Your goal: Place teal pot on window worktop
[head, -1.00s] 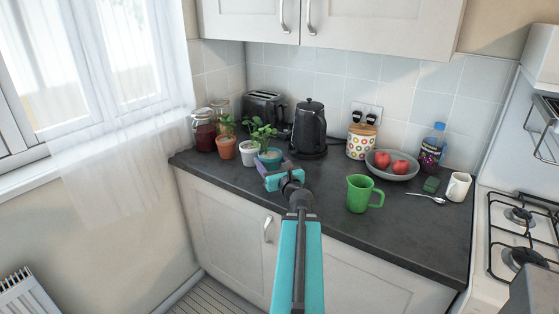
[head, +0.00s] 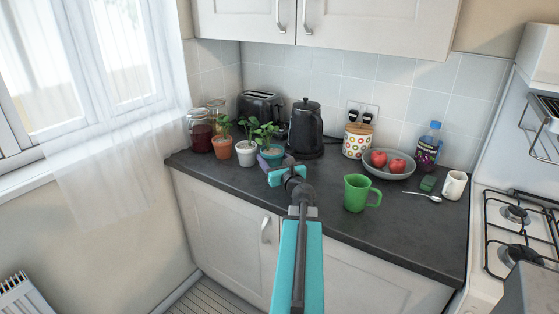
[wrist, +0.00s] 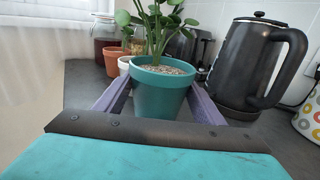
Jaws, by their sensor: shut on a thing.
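The teal pot (head: 271,154) holds a leafy green plant and stands upright at the left part of the dark worktop (head: 335,215), near the window end. It fills the middle of the wrist view (wrist: 160,92). My gripper (head: 272,162) is shut on the teal pot, with one purple finger on each side of it. The pot's base is hidden behind my gripper, so I cannot tell whether it touches the worktop.
A white pot (head: 246,152), a terracotta pot (head: 222,147) and jars (head: 201,134) stand left of it. A toaster (head: 260,106) and a black kettle (head: 306,128) stand behind. A green jug (head: 357,192) and fruit bowl (head: 389,168) are to the right. The front left worktop is clear.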

